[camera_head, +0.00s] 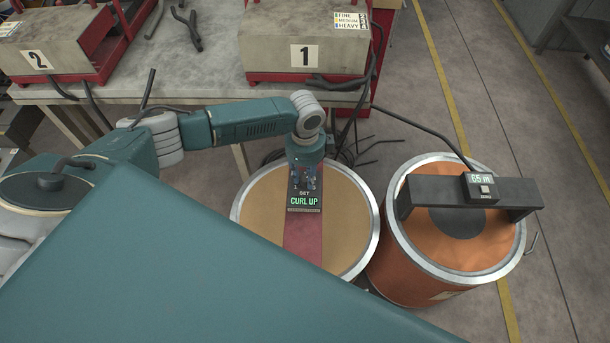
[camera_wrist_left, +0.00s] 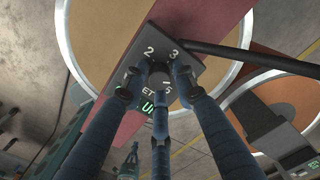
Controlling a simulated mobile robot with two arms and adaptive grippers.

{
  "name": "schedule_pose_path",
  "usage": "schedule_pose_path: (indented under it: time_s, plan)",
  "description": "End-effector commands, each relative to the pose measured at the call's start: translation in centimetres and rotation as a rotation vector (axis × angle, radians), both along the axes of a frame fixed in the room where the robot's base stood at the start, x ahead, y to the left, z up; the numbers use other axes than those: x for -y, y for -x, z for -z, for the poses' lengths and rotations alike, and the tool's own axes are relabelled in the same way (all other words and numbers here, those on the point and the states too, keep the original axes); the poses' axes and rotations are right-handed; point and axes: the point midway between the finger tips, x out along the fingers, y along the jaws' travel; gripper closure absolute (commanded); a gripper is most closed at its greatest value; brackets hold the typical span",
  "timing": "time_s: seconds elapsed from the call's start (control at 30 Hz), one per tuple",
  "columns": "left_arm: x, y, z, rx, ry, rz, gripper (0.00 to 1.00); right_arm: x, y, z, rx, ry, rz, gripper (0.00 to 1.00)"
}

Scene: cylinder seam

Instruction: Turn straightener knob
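The straightener's dark panel (camera_head: 304,200) sits on the tan-topped drum (camera_head: 258,205); its green display reads "CURL UP" under "SET". In the left wrist view the panel (camera_wrist_left: 205,68) shows dial numbers, 2 and 3 clearest, around a dark round knob (camera_wrist_left: 160,78). My left gripper (camera_head: 306,170) points down over the panel. In the left wrist view its three fingers (camera_wrist_left: 158,90) are spread around the knob, fingertips close to its edge; I cannot tell whether they touch it. My right gripper is not in view.
An orange drum (camera_head: 455,242) stands close on the right, with a dark bar and a "65 m" counter (camera_head: 481,186) across it. A workbench behind holds box 1 (camera_head: 303,40) and box 2 (camera_head: 50,45). Loose dark rods lie around. The floor at far right is clear.

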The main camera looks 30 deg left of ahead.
Motion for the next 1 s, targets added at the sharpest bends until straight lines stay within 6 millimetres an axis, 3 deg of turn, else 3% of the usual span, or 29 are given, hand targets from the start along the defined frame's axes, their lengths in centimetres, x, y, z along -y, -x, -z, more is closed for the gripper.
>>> schedule_pose_path:
  time_s: [0.43, 0.8, 1.0]
  plan:
    - [0.0, 0.0, -0.8, 0.000, 0.001, -0.001, 0.59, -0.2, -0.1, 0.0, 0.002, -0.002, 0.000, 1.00]
    - [0.0, 0.0, -8.1, 0.002, 0.001, 0.001, 0.59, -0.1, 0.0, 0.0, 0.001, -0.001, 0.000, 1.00]
    - [0.0, 0.0, -11.0, 0.001, 0.001, 0.000, 0.59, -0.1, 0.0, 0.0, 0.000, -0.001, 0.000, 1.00]
